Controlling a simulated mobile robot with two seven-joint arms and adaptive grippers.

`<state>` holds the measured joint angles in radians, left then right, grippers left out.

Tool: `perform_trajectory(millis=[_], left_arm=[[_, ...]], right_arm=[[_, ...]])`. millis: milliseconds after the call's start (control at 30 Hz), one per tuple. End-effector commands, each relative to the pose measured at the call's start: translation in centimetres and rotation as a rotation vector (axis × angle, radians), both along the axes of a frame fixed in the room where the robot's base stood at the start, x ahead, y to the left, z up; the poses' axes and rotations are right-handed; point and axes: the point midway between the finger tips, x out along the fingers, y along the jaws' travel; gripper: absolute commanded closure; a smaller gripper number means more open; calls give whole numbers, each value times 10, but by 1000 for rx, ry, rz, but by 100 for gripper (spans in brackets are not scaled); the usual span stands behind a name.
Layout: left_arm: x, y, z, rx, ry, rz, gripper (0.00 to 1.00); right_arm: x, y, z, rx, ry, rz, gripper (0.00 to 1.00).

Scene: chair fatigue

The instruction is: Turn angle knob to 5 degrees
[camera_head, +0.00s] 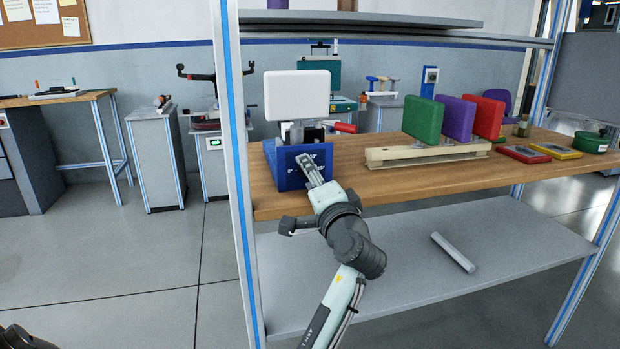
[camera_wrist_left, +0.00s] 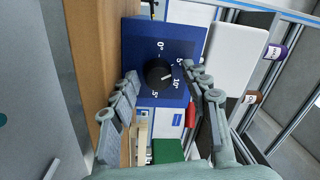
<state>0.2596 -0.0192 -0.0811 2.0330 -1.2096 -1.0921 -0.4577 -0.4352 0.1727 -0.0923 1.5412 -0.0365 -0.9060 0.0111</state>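A blue angle fixture (camera_head: 290,177) sits at the left end of the wooden bench, with a white pad (camera_head: 297,95) above it. In the left wrist view, its blue panel (camera_wrist_left: 139,38) carries a round black knob (camera_wrist_left: 158,74) ringed by white degree marks, including 0°, 5° and 10°. The knob's white pointer appears to face near 10°. My left gripper (camera_head: 304,160) is in front of the panel. In the left wrist view its fingers (camera_wrist_left: 162,71) are spread on either side of the knob, with no clear contact.
A wooden rail (camera_head: 425,155) holds green (camera_head: 423,119), purple (camera_head: 456,118) and red (camera_head: 487,117) pads right of the fixture. A blue-and-white post (camera_head: 236,170) stands close left. A white bar (camera_head: 453,252) lies on the lower shelf.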

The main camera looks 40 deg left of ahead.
Motion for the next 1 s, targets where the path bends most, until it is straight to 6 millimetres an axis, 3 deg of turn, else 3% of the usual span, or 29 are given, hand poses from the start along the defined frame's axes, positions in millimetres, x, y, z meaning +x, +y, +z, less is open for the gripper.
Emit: perform_trajectory(millis=[633, 1000], left_arm=[[0, 0, -6, -26, -11, 3, 51], [2, -1, -5, -323, -364, 0, 51]], right_arm=[[-3, -4, -1, -6, 3, 2, 100], [-2, -3, -3, -5, 2, 2, 100]])
